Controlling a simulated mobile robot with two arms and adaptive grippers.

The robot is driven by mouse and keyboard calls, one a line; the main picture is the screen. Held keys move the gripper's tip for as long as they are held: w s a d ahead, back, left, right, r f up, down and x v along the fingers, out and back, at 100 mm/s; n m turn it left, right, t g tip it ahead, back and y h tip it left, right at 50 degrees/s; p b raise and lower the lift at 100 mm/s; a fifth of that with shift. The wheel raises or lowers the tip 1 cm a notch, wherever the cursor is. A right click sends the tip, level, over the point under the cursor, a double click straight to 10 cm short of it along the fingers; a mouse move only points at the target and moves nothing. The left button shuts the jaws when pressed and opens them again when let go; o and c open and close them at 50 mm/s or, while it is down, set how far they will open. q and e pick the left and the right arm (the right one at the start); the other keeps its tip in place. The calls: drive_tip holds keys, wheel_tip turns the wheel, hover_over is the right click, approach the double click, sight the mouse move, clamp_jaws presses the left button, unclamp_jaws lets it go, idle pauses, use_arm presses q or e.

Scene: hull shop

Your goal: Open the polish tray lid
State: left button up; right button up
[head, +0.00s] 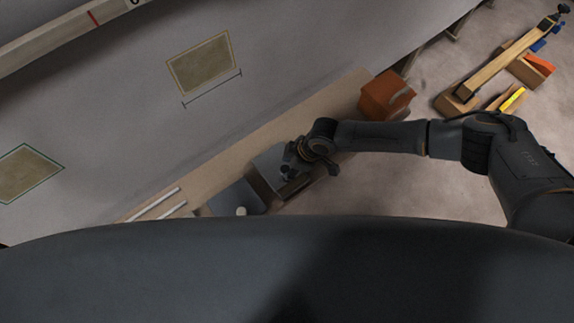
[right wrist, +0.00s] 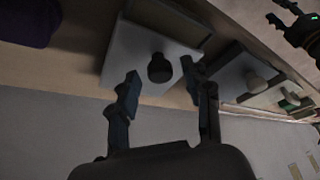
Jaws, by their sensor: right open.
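A light grey lid with a dark round knob (right wrist: 160,68) lies on a tray on the bench in the right wrist view. My right gripper (right wrist: 160,84) is open, with one finger on each side of the knob and nothing held. In the head view my right gripper (head: 290,172) is over the same light grey lid (head: 266,159) and partly hides it. A second grey lid with a pale knob (head: 241,211) is to its left. No label shows which one is the polish tray. My left gripper (right wrist: 290,14) appears at the wrist view's upper right corner; its jaws are unclear.
The wooden bench (head: 236,158) runs along the grey hull wall. An orange-brown box (head: 386,95) stands at its right end. Pale rods (head: 158,205) lie at its left. A dark purple item (right wrist: 28,22) is beside the lid in the wrist view. Wooden pieces and clamps (head: 505,65) lie beyond.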

sight(265, 153)
clamp_jaws()
drive_tip(key=w+a+b, duration=0.1)
drive_tip(key=w+b, duration=0.1)
drive_tip(key=w+a+b, duration=0.1)
drive_tip(key=w+a, duration=0.1)
drive_tip(key=w+a+b, duration=0.1)
drive_tip(key=w+b, duration=0.1)
drive_tip(key=shift+a+f+b, duration=0.2)
drive_tip(key=shift+f+b, duration=0.1)
drive_tip(key=shift+w+a+r, duration=0.25)
unclamp_jaws()
